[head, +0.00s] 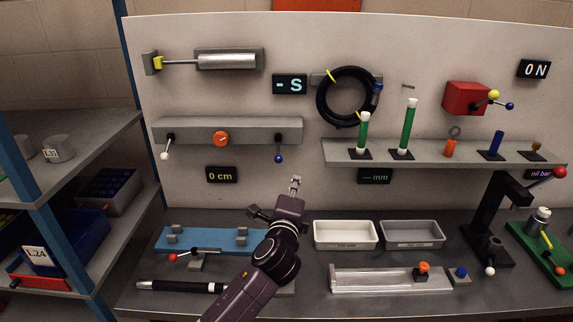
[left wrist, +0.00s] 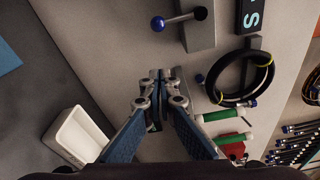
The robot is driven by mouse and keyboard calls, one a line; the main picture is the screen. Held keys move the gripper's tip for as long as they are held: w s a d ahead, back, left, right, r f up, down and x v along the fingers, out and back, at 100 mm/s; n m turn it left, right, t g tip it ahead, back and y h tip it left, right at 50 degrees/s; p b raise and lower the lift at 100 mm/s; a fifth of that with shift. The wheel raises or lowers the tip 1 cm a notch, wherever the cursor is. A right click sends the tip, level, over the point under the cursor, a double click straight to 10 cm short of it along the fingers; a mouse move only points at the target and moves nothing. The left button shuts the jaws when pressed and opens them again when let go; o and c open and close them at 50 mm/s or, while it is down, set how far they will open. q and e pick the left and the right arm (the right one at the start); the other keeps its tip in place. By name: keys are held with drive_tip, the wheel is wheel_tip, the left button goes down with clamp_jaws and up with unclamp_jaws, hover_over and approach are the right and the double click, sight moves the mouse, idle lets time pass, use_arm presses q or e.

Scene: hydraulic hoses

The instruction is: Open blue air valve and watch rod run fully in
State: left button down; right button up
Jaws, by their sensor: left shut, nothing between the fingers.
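The blue air valve (head: 278,158) is a short lever with a blue ball, hanging down from the right end of a grey wall bar (head: 240,124). In the left wrist view its blue ball (left wrist: 157,24) is beyond my fingertips. The cylinder (head: 228,61) is on the wall at upper left. Its bare rod (head: 180,63) sticks out to the left, with a yellow end piece (head: 158,62) by a grey block. My left gripper (head: 296,184) is shut and empty, below and right of the blue ball, apart from it. My right gripper is out of view.
An orange knob (head: 221,138) and a white-ball lever (head: 165,155) share the bar. A display (head: 221,174) reads 0 cm. A black hose coil (head: 348,97) hangs to the right. Below are a white tray (head: 345,248) and a blue plate (head: 210,232). Wall around the blue ball is clear.

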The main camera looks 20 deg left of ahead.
sight(278, 151)
use_arm(q)
drive_tip(key=w+a+p, duration=0.4)
drive_tip(key=w, duration=0.4)
drive_tip(key=shift+a+r, duration=0.2)
drive_tip(key=shift+a, duration=0.2)
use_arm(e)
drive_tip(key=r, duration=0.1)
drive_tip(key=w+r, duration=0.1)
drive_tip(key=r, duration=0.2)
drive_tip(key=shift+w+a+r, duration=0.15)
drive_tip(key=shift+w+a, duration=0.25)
use_arm(q)
drive_tip(key=shift+w, duration=0.1)
